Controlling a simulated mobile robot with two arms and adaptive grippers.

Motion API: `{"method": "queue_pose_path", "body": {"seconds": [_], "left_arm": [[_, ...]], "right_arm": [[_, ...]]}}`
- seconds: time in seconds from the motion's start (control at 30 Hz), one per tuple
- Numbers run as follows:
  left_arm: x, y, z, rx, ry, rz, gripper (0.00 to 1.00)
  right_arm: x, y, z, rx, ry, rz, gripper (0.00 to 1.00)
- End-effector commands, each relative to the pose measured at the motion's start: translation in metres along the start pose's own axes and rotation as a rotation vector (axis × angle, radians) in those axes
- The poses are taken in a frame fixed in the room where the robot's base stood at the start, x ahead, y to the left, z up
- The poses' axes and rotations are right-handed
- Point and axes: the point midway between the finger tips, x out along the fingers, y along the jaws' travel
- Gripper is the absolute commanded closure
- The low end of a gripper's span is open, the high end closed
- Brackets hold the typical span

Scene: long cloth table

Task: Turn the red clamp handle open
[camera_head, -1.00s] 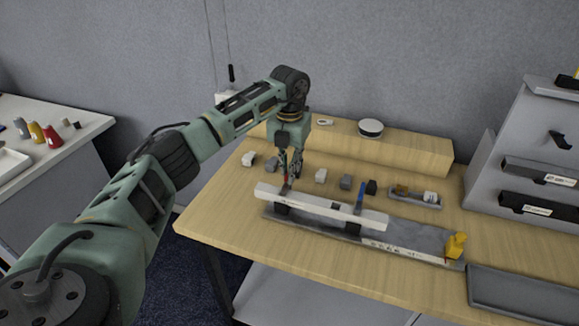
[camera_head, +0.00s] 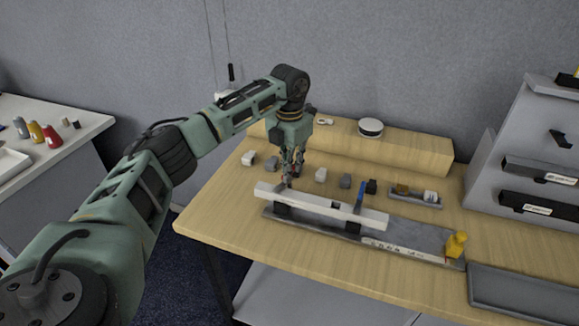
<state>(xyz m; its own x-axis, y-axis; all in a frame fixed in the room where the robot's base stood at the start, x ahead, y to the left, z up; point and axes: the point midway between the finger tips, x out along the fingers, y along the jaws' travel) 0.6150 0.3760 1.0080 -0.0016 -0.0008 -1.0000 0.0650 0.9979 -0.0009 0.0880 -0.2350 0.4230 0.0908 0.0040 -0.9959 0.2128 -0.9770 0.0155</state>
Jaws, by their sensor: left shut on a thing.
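My left gripper (camera_head: 292,168) points down at the left end of a white bar (camera_head: 325,207) held in the fixture on the table. It is shut on the red clamp handle (camera_head: 298,170), which shows only as a small dark red patch by the fingers. The fingers hide most of this handle and its clamp, so its exact angle is hard to tell. A blue clamp handle (camera_head: 361,189) stands upright at the right part of the bar, apart from the gripper. My right gripper is out of view.
Several small grey, white and black blocks (camera_head: 320,174) lie behind the bar. A small tray (camera_head: 415,198) with parts is to their right. A yellow object (camera_head: 455,245) stands at the fixture's right end. A wooden riser (camera_head: 400,153) runs along the back.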

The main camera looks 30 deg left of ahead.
Motion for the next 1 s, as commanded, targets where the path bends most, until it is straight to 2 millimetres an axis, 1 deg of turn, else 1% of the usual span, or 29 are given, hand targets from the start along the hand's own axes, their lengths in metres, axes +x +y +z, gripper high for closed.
{"method": "queue_pose_path", "body": {"seconds": [1.0], "left_arm": [[-0.0023,0.0016,0.0008,0.955,-0.003,0.005,1.00]], "right_arm": [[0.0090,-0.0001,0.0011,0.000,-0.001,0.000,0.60]]}}
